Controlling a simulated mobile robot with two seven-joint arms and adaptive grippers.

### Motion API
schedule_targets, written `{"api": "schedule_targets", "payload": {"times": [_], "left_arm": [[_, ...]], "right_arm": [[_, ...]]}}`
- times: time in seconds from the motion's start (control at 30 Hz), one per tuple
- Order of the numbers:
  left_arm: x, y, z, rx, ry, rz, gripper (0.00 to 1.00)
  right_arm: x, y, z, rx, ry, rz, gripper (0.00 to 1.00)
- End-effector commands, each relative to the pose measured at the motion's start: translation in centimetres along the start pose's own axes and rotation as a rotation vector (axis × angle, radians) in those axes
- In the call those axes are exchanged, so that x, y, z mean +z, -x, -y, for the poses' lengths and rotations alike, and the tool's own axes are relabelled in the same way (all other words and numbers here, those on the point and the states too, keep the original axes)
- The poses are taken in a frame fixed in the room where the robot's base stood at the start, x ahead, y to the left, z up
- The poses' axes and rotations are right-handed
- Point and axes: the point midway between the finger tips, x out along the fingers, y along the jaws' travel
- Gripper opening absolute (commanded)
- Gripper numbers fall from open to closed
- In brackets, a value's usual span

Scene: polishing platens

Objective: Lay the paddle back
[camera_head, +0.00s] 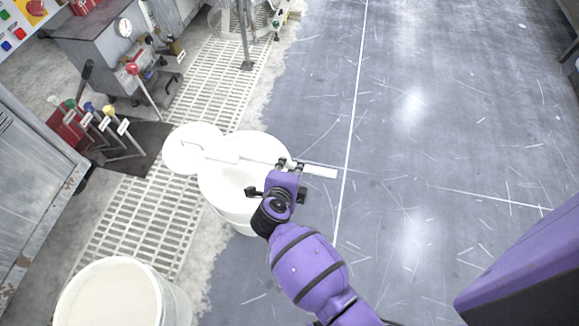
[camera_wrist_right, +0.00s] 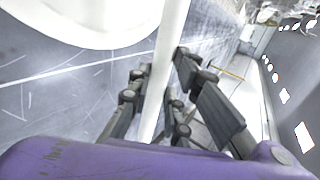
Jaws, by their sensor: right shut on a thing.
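The white paddle is a long thin bar (camera_head: 320,171) that lies level over the white bucket (camera_head: 225,185). It reaches left past the bucket's middle and right beyond its rim. My right gripper (camera_head: 288,167) is shut on the paddle near its right part, above the bucket's right rim. In the right wrist view the white shaft (camera_wrist_right: 168,55) runs up between the dark fingers of my right gripper (camera_wrist_right: 155,100). I cannot tell whether the paddle touches the bucket's rim. My left gripper is not in view.
A round white disc (camera_head: 190,150) sits beside the bucket at its left. Another white bucket (camera_head: 112,295) stands at the lower left. Coloured levers (camera_head: 105,120) and a grey machine (camera_head: 105,45) are at the left. The floor (camera_head: 420,130) on the right is clear.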

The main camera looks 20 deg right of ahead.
Motion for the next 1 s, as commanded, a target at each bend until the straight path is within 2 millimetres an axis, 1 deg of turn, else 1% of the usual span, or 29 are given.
{"api": "schedule_targets", "payload": {"times": [0.03, 0.2, 0.37, 0.63, 0.97, 1.0], "left_arm": [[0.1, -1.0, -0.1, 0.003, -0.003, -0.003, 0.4], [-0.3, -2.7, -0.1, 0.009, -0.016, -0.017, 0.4], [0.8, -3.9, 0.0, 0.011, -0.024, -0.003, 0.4], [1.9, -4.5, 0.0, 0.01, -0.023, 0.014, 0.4], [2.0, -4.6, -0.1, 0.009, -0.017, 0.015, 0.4], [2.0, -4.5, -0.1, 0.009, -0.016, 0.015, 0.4]], "right_arm": [[0.0, -0.5, -0.8, 0.001, 0.001, 0.0, 0.0], [0.0, -1.4, -2.0, 0.001, 0.001, 0.001, 0.0], [0.0, -2.1, -3.3, 0.002, 0.001, 0.0, 0.0], [0.0, -3.2, -4.7, 0.0, -0.001, 0.0, 0.0], [0.1, -3.3, -4.8, -0.001, -0.001, 0.001, 0.0], [0.1, -3.3, -4.8, -0.001, -0.001, 0.001, 0.22]]}}
